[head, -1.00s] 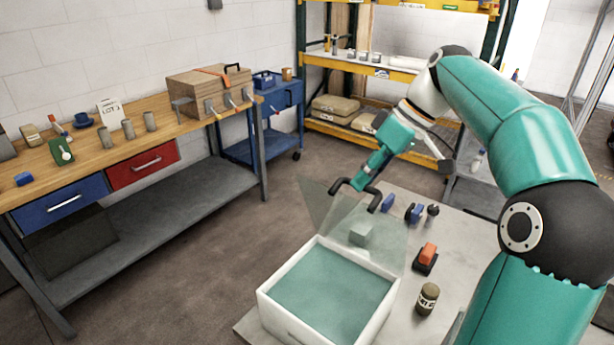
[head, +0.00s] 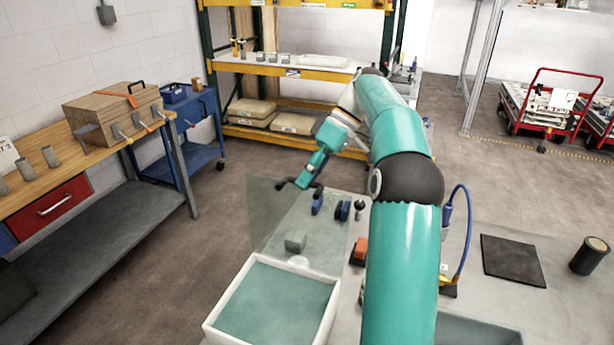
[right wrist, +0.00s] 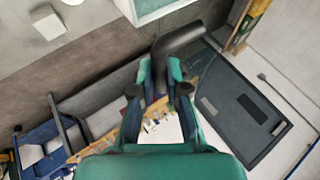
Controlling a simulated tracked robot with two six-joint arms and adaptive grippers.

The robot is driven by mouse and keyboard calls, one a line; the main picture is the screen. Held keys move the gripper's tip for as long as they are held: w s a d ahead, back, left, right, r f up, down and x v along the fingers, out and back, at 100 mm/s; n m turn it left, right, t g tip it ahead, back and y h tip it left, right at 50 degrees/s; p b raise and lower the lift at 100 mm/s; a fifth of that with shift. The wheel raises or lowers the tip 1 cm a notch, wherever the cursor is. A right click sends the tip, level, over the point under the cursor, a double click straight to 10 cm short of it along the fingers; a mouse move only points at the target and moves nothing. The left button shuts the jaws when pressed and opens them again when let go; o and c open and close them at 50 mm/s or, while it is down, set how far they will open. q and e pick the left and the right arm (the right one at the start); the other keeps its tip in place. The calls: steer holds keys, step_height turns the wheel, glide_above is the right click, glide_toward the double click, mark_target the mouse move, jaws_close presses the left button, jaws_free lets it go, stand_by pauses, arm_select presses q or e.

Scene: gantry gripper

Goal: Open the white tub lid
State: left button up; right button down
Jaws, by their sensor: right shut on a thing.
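The white tub (head: 220,318) stands on the pale table, with a flat teal surface (head: 275,305) inside it. Its see-through lid (head: 266,212) is hinged at the tub's far side and stands raised, tilted up away from the opening. My right gripper (head: 300,184) is at the lid's upper edge, beyond the tub. It is shut on a black bent handle (right wrist: 182,38), which passes between its fingers in the right wrist view. The handle's join to the lid is hard to see. My left gripper is not in view.
A grey block (head: 296,243) shows by the tub's far edge. Blue clamps (head: 342,210) and an orange-red item (head: 360,250) lie right of the lid, close to my right arm. A wooden bench (head: 60,170) stands left, with bare floor between.

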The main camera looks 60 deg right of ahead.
steer(key=shift+f, duration=0.4)
steer(key=c, duration=1.5)
jaws_free()
steer(key=shift+c, duration=0.2)
steer(key=o, duration=0.4)
steer(key=shift+w+d, duration=0.1)
steer(key=shift+d, duration=0.05)
steer(key=shift+c, duration=0.2)
steer(key=shift+r, duration=0.15)
